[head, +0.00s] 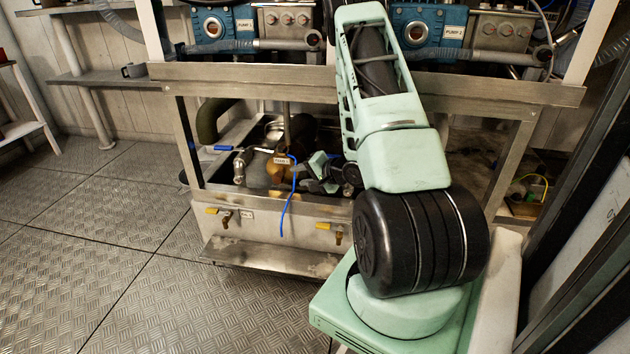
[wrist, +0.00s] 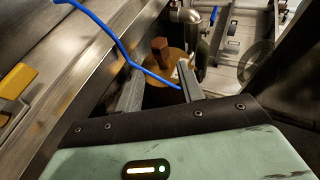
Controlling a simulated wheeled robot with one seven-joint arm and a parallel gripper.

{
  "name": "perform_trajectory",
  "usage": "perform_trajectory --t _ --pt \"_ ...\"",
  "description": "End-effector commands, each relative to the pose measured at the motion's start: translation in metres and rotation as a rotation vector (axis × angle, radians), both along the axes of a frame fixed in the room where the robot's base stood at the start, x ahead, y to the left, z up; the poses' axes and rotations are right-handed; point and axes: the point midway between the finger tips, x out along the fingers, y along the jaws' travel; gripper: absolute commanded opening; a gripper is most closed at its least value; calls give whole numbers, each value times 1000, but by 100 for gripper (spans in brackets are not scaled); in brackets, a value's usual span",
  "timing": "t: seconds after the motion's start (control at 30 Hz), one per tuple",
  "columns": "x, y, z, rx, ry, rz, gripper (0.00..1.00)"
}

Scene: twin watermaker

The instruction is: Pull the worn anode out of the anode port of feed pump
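The feed pump (head: 275,170) sits low inside the metal frame in the head view, with a small white label on it. In the wrist view its round brass-coloured end (wrist: 178,66) carries a rusty brown hex-headed piece (wrist: 160,48), which looks like the worn anode in its port. My gripper (head: 313,172) is at the right side of the pump. In the wrist view my gripper (wrist: 160,80) has its two fingers apart, pointing at the brass end, with the hex head beyond and between the fingertips. I see no contact with it. The anode's lower part is hidden.
A blue cable (wrist: 110,38) crosses in front of the pump, close to the fingertips. A metal pipe (wrist: 187,15) stands just behind it. A frame rail (wrist: 75,90) and yellow-handled valve (wrist: 17,80) lie left. The bench beam (head: 240,78) runs above the pump.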

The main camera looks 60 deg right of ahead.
Motion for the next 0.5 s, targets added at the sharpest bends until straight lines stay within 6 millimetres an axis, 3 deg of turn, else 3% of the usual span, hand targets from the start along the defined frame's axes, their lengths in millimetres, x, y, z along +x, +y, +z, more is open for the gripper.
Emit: perform_trajectory --t 0.2,0.5 --pt "39 0 -24 -1 -1 5 38" --pt "76 -3 -42 -2 0 3 38"
